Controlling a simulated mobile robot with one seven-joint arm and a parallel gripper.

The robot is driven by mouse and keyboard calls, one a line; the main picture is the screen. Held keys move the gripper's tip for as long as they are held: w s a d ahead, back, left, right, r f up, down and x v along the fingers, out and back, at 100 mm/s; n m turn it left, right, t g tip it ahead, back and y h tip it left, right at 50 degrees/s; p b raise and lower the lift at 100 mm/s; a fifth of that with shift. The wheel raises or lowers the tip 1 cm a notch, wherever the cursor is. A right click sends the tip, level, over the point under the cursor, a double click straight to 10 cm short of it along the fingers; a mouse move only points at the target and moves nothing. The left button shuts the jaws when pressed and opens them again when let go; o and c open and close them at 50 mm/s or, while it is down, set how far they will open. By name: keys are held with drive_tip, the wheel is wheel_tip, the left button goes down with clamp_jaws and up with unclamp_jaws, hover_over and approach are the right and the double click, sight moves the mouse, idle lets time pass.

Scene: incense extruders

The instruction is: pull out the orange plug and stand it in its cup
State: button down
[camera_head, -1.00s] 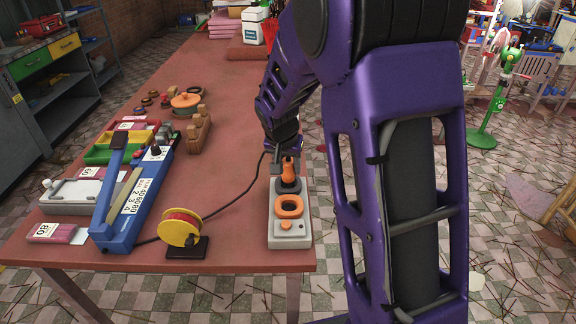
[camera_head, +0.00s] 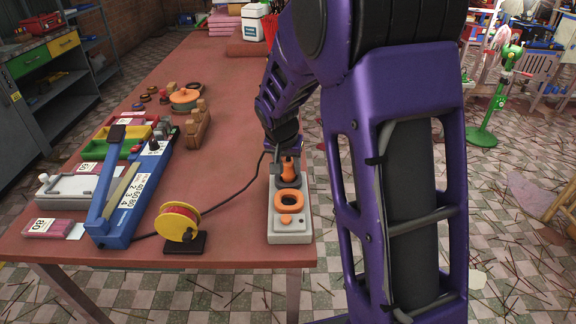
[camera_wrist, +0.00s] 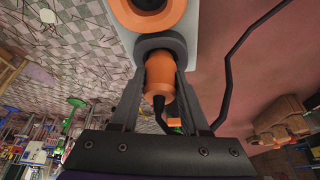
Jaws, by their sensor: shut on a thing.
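The orange plug (camera_head: 288,170) stands upright in a dark grey round socket (camera_head: 287,183) at the far end of a pale grey base (camera_head: 289,236). A black cable runs from the plug's top. My gripper (camera_wrist: 161,72) is shut on the plug, with one finger on each side, in the wrist view. The plug's lower end is hidden inside the dark socket (camera_wrist: 160,43). An open orange ring (camera_head: 289,205) lies on the same base, nearer the front; it also shows in the wrist view (camera_wrist: 150,16). I cannot tell whether this ring is the cup.
A small orange knob (camera_head: 286,219) sits in front of the ring. A yellow cable reel (camera_head: 177,222) and a blue lever device (camera_head: 128,205) stand to the left. A black cable (camera_head: 238,198) crosses the table. Wooden blocks (camera_head: 197,130) lie farther back.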

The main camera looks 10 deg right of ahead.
drive_tip(key=shift+f, duration=0.3)
drive_tip(key=shift+c, duration=1.6)
unclamp_jaws()
drive_tip(key=shift+r, duration=0.1)
